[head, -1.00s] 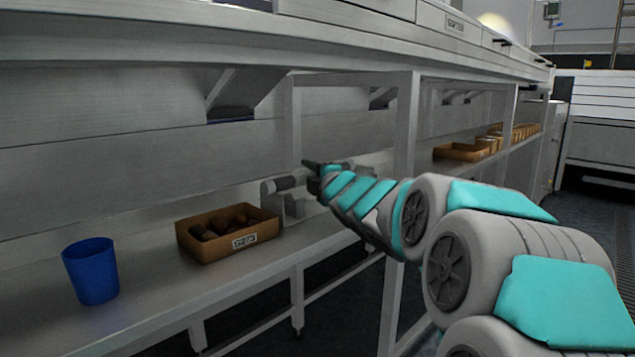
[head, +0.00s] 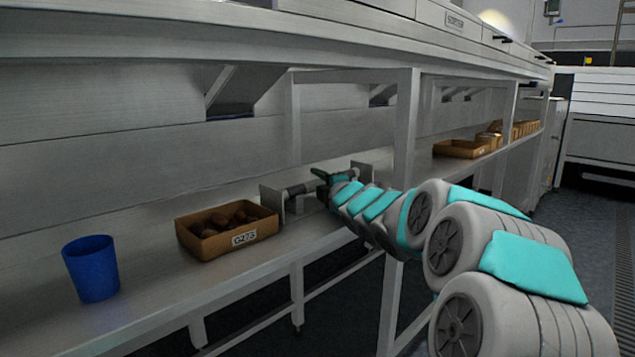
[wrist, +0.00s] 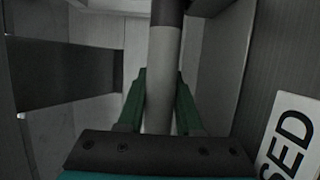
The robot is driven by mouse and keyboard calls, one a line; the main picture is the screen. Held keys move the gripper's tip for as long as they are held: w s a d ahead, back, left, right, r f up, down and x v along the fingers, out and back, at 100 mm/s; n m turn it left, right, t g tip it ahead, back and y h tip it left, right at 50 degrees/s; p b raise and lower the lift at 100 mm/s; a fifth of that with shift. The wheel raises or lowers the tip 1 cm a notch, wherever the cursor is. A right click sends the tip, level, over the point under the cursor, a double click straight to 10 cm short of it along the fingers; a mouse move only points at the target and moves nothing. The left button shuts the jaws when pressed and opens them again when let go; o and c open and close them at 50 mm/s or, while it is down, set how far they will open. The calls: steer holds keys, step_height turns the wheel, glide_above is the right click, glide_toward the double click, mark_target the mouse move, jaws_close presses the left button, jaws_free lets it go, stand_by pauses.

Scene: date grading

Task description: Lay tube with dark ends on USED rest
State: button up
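The tube with dark ends (wrist: 162,80) runs up the wrist view between my green fingers, with one dark end (wrist: 168,12) at the top. My gripper (wrist: 160,78) looks shut on it, a finger against each side. In the head view my gripper (head: 326,175) is low over the shelf, and a dark end of the tube (head: 299,190) shows to its left. The USED rest has a grey upright plate (head: 272,203) beside that end. Its label (wrist: 292,143), reading "SED", shows in the wrist view. Whether the tube touches the rest is hidden.
An open brown box (head: 205,247) with dark dates and a label stands on the shelf, left of the rest. A blue cup (head: 91,268) stands further left. More boxes (head: 462,149) stand far right. A frame post (head: 405,130) and the counter above limit room.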

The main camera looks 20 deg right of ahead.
steer(key=o, duration=0.4)
steer(key=shift+o, duration=0.2)
steer(key=shift+s, duration=0.1)
steer(key=s, duration=1)
steer(key=shift+s+d, duration=0.1)
steer(key=shift+s, duration=0.8)
